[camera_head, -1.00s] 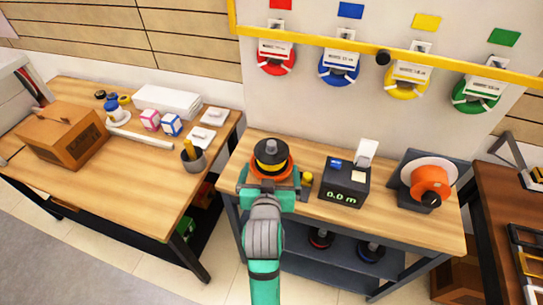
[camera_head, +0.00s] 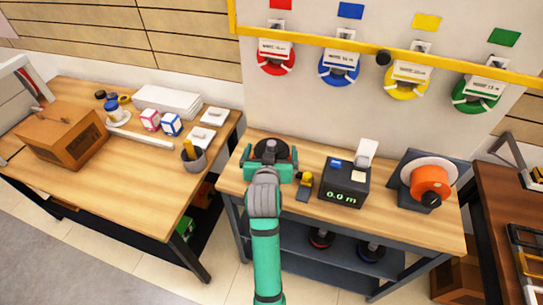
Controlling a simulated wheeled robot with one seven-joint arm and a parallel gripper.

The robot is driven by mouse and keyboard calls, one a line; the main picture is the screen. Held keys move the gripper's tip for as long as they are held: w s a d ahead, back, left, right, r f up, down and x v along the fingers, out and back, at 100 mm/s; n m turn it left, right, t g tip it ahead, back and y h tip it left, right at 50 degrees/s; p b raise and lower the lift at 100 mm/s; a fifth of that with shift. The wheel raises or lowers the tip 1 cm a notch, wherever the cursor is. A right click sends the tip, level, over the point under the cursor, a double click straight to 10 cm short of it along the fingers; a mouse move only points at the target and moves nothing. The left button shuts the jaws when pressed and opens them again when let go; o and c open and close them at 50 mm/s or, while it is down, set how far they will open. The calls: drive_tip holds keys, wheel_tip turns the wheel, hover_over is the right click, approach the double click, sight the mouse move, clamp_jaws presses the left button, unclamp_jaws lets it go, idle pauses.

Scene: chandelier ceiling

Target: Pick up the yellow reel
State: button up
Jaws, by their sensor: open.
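The yellow reel (camera_head: 405,82) hangs on the wall panel at the upper right, below a yellow tag (camera_head: 426,22) and between the blue reel and the green reel. It has a white label across it. My gripper (camera_head: 270,153) is open over the left end of the middle workbench (camera_head: 400,222), well to the left of and below the yellow reel. A dark round device (camera_head: 284,149) with an orange-red rim lies at the gripper, partly hidden by it. I cannot tell whether the fingers touch it.
Red (camera_head: 276,60), blue (camera_head: 339,68) and green (camera_head: 478,95) reels hang nearby. A yellow rail (camera_head: 310,38) crosses the wall in front of them. A black meter box (camera_head: 345,183) and an orange spool (camera_head: 430,183) stand on the bench, with a small yellow-black tool (camera_head: 305,184) left of the meter.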

drive_tip(key=shift+x, duration=1.15)
drive_tip(key=c, duration=1.2)
drive_tip(key=shift+r, duration=0.1)
